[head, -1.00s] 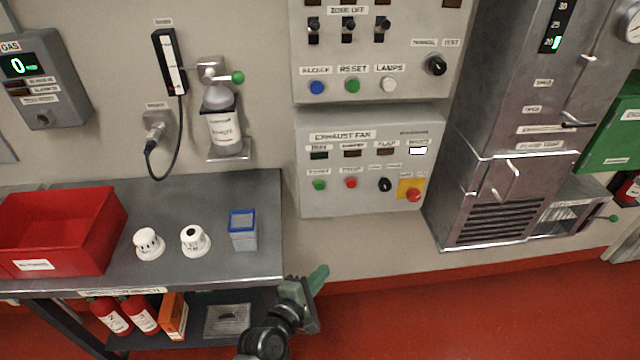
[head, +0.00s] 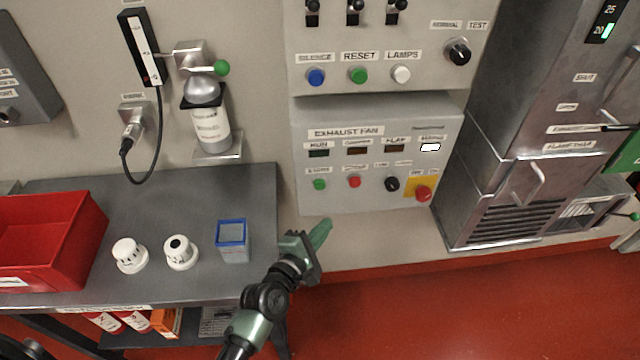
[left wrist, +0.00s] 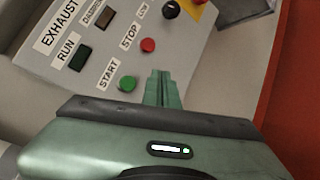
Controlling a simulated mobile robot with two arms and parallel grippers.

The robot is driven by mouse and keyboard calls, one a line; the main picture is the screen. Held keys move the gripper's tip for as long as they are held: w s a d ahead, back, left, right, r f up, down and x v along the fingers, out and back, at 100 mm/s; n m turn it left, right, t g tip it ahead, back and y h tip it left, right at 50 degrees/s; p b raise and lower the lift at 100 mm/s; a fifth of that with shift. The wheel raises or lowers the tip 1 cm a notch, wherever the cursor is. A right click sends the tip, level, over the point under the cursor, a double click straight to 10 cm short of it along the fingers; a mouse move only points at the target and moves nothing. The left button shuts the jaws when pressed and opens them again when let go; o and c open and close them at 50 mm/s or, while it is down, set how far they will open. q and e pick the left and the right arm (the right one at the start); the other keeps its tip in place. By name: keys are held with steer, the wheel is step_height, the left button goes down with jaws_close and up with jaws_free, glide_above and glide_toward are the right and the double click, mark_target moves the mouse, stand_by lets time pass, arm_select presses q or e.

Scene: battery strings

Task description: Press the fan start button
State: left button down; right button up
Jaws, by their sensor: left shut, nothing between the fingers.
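The exhaust fan box (head: 340,198) is a grey panel on the wall in the head view. Its green start button (head: 320,184) sits at the lower left, with the red stop button (head: 354,181) to its right. In the left wrist view the start button (left wrist: 127,83) is under the START label, left of and beyond the fingertips. The stop button also shows there (left wrist: 148,45). My left gripper (head: 326,224) is shut and empty, just below the box and apart from the button. Its closed green fingers also show in the left wrist view (left wrist: 161,76). My right gripper is not in view.
A dark knob (head: 392,184) and a red emergency button (head: 423,193) on a yellow plate are on the same box. A grey bench (head: 258,215) at the left holds a red bin (head: 50,245), two white detectors and a blue-rimmed container (head: 232,242). The red floor at the right is clear.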

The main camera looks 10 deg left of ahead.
arm_select(q)
steer(key=b, duration=0.3)
glide_toward(320, 184)
steer(key=w+d+f, duration=0.3)
steer(key=w+d, duration=0.1)
steer(key=w, duration=0.1)
steer(key=shift+s+a, duration=0.1)
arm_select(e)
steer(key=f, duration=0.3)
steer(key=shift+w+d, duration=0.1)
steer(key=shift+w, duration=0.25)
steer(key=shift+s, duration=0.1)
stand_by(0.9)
arm_select(q)
steer(key=shift+w+a, duration=0.1)
steer(key=shift+w, duration=0.3)
